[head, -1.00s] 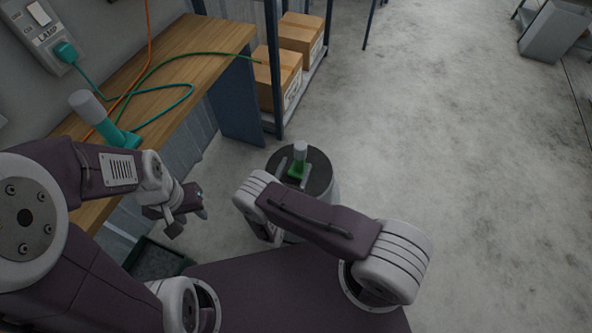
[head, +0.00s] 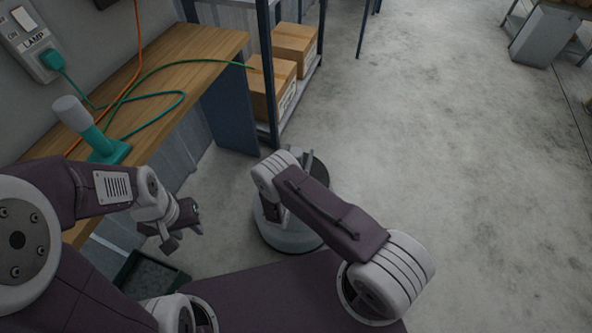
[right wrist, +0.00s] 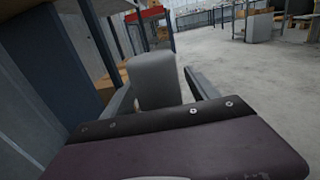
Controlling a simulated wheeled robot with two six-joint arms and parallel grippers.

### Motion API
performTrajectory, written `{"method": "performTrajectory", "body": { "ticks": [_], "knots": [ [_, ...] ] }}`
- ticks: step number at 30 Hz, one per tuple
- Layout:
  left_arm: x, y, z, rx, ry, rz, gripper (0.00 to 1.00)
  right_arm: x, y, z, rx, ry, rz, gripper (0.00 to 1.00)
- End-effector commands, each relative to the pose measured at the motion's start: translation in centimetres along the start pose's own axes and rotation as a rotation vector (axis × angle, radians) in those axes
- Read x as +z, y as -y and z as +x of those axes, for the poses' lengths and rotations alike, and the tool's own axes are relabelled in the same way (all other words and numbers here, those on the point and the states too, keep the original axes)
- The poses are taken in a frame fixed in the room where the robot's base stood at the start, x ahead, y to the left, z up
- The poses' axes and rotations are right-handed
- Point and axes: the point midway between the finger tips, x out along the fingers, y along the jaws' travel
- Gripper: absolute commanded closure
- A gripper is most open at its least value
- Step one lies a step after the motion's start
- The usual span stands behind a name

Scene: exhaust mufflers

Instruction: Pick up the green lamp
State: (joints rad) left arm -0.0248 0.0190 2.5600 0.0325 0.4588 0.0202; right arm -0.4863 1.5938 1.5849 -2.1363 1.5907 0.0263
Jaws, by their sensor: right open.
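The wooden workbench (head: 195,50) runs along the left wall, with orange and green cables (head: 168,112). A wall socket (head: 35,50) is labelled LAMP. Cardboard boxes (head: 272,90) sit on a shelf behind the stand. A dark bin (head: 150,275) is below.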

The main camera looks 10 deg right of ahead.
Motion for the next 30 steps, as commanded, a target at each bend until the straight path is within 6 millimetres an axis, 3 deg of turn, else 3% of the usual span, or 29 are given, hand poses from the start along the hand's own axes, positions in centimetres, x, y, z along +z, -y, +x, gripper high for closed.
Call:
{"method": "performTrajectory", "body": {
  "ticks": [2,3,10,20,28,30],
  "knots": [
    [0.0,0.0,-0.1,0.0,0.0,0.0,0.64,0.1,0.0,0.0,0.0,0.0,0.0,0.32],
    [0.0,0.0,-0.1,0.0,0.0,0.0,0.64,0.0,0.0,0.0,0.0,0.0,0.0,0.37],
    [0.0,0.0,-0.1,0.0,0.0,0.0,0.64,0.0,0.0,-0.1,0.0,0.0,0.0,1.0],
    [0.0,0.0,-0.3,0.0,0.0,0.0,0.64,0.5,0.0,-0.1,-0.001,0.001,0.001,1.0],
    [-0.3,-0.1,-2.8,0.0,0.0,0.0,0.64,4.8,0.0,0.0,-0.001,0.002,0.002,1.0],
    [-0.4,-0.1,-3.6,0.0,0.0,0.0,0.64,5.5,1.3,-0.5,-0.003,0.0,-0.004,1.0]
  ]
}}
